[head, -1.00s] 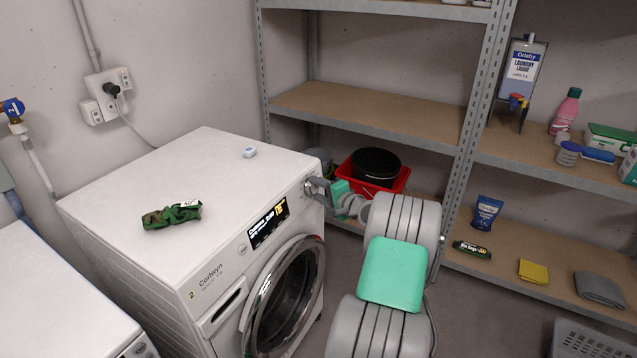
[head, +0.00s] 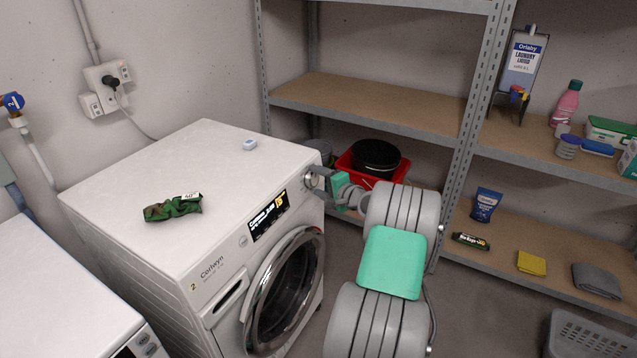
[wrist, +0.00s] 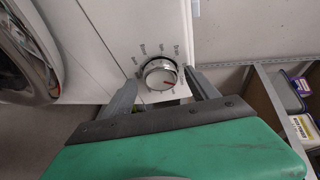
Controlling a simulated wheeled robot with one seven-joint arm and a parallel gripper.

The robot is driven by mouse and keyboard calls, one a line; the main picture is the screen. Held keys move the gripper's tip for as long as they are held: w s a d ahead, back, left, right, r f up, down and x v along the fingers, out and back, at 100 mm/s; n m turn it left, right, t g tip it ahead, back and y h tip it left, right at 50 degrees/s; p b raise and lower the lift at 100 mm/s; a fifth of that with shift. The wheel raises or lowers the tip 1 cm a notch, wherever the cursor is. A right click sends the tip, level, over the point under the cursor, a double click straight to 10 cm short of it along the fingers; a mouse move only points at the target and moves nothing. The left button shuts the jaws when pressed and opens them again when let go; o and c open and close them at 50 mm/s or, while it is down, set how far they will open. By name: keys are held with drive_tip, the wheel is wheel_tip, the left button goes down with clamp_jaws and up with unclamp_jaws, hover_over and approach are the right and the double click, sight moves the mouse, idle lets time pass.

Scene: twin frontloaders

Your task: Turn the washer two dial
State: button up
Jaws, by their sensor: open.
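Washer two (head: 218,236) is the white Corlwyn front-loader with a yellow 2 on its front, its display lit and its round door (head: 285,283) shut. My gripper (wrist: 163,87) is open, with one finger on either side of the dial. Whether the fingers touch it I cannot tell. In the head view my gripper (head: 318,180) is at the washer's upper right front corner and mostly hides the dial.
A red tub (head: 372,165) with a black pot stands on the lower shelf behind my arm. Shelving (head: 380,105) runs along the back. Another white machine (head: 60,290) stands at the left.

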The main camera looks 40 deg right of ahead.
drive_tip(key=v, duration=0.7)
drive_tip(key=shift+s, duration=0.4)
drive_tip(key=shift+r, duration=0.15)
